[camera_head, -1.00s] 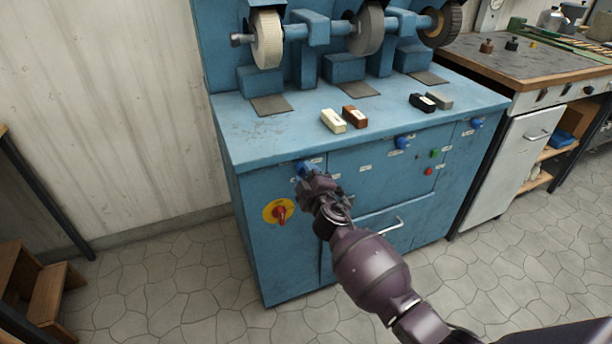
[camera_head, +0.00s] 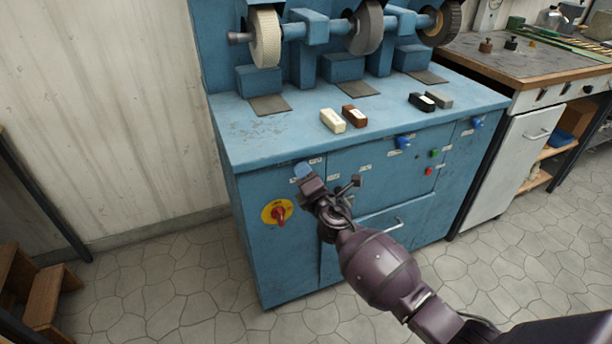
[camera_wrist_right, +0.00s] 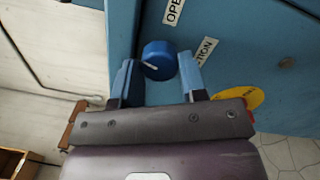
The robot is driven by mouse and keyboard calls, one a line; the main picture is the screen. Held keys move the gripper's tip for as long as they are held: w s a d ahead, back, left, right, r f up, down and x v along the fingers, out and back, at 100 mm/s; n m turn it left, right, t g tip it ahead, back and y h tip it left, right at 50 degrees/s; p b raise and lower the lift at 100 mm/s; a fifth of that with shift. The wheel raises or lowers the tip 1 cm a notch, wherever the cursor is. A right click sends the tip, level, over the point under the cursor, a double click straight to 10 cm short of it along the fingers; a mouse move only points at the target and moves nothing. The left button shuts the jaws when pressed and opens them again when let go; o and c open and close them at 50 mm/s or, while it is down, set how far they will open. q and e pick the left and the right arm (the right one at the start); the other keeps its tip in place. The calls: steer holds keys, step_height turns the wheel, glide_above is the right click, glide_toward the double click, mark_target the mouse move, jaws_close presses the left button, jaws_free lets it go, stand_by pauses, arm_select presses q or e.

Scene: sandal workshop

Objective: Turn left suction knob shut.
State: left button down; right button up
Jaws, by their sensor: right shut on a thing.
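The left suction knob (camera_wrist_right: 158,54) is a round blue knob with a white pointer line, on the blue cabinet's front. In the right wrist view it sits between the two blue fingers of my right gripper (camera_wrist_right: 158,72), which is shut on it. In the head view my right gripper (camera_head: 304,172) is at the upper left of the cabinet front and mostly hides this knob. A label reading "OPE…" (camera_wrist_right: 174,10) and another ending in "TION" (camera_wrist_right: 197,55) are beside the knob. My left gripper is not in view.
A red switch on a yellow disc (camera_head: 277,212) is just below left of the gripper. The middle blue knob (camera_head: 403,141) and right blue knob (camera_head: 477,123) are farther right. A drawer handle (camera_head: 388,226) juts out below. Polishing bars (camera_head: 333,121) lie on the bench top.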

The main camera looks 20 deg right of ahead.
steer(key=shift+n, duration=2)
steer(key=o, duration=0.9)
steer(key=shift+o, duration=0.2)
steer(key=shift+s, duration=0.1)
steer(key=s+p, duration=0.1)
steer(key=s, duration=0.9)
steer(key=shift+s+d+f+p, duration=0.2)
steer(key=shift+s+f+p, duration=0.1)
steer(key=shift+f, duration=0.05)
